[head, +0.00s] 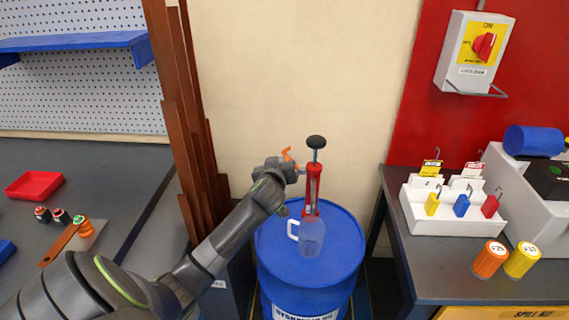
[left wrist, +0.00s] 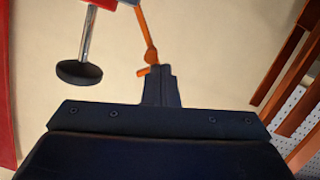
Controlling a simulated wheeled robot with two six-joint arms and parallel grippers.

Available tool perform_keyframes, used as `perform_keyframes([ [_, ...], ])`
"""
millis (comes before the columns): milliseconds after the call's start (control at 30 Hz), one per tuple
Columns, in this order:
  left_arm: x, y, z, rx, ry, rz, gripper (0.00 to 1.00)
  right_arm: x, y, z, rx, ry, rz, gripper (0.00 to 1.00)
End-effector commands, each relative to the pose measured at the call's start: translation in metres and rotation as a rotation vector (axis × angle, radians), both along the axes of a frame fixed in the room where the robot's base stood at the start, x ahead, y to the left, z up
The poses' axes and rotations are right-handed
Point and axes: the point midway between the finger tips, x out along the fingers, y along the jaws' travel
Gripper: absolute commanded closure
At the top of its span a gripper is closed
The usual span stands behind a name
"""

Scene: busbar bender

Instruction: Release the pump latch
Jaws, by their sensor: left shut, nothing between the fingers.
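The red hand pump (head: 312,188) stands upright on the blue drum (head: 340,255), with a steel rod and a black knob (head: 316,142) on top. An orange latch lever (head: 288,154) shows at the pump's left, by my gripper. In the left wrist view the orange lever (left wrist: 147,40) ends right at the fingertips; I cannot tell if they touch. The black knob (left wrist: 79,73) is to its left there. My left gripper (head: 296,168) is shut and empty beside the pump's upper part; its fingers also show in the left wrist view (left wrist: 159,72). My right gripper is not in view.
A translucent jug (head: 312,238) sits in front of the pump on the drum. Brown bars (head: 184,110) stand upright behind my left arm. A right bench holds a white rack (head: 455,215) and orange and yellow cans (head: 490,260). A red switch (head: 485,46) is on the wall.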

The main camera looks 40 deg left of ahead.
Motion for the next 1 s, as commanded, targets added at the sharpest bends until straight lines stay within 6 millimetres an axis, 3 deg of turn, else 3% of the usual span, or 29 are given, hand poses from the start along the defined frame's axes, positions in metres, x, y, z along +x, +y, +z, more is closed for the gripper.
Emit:
perform_keyframes([
  [633,-0.009,0.014,-0.020,-0.241,-0.145,0.000,1.00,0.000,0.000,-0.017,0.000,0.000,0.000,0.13],
  [1000,-0.009,0.015,-0.021,-0.244,-0.147,-0.002,1.00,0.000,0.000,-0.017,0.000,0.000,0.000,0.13],
])
